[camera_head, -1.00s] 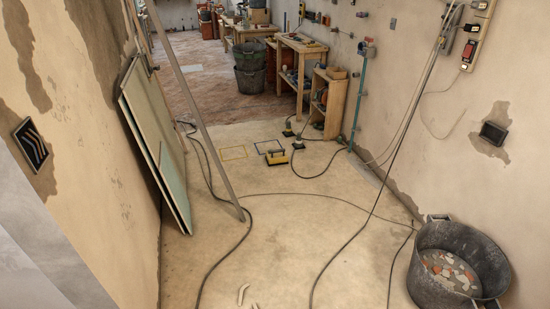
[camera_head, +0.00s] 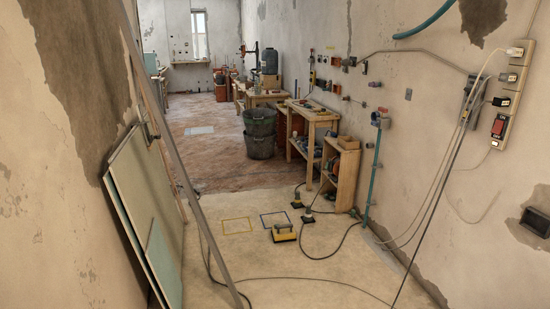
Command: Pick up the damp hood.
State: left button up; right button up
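I cannot tell for certain which thing is the damp hood. A yellow and black device (camera_head: 284,232) lies on the pale floor, below a square outlined in blue (camera_head: 274,219) and to the right of a square outlined in yellow (camera_head: 238,226). Two small tools with dark flat bases, one (camera_head: 308,215) and another (camera_head: 296,198), stand on the floor behind it, near the shelf. Neither of my grippers is in view.
Boards (camera_head: 145,225) and a long metal bar (camera_head: 178,150) lean at the left. A wooden shelf (camera_head: 341,180) and a workbench (camera_head: 312,125) line the right wall. Dark buckets (camera_head: 259,140) stand stacked further back. Black cables (camera_head: 325,247) cross the floor.

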aim_at(286, 233)
jog(key=i+l+z, duration=0.1)
jog(key=i+z, duration=0.35)
jog(key=i, duration=1.65)
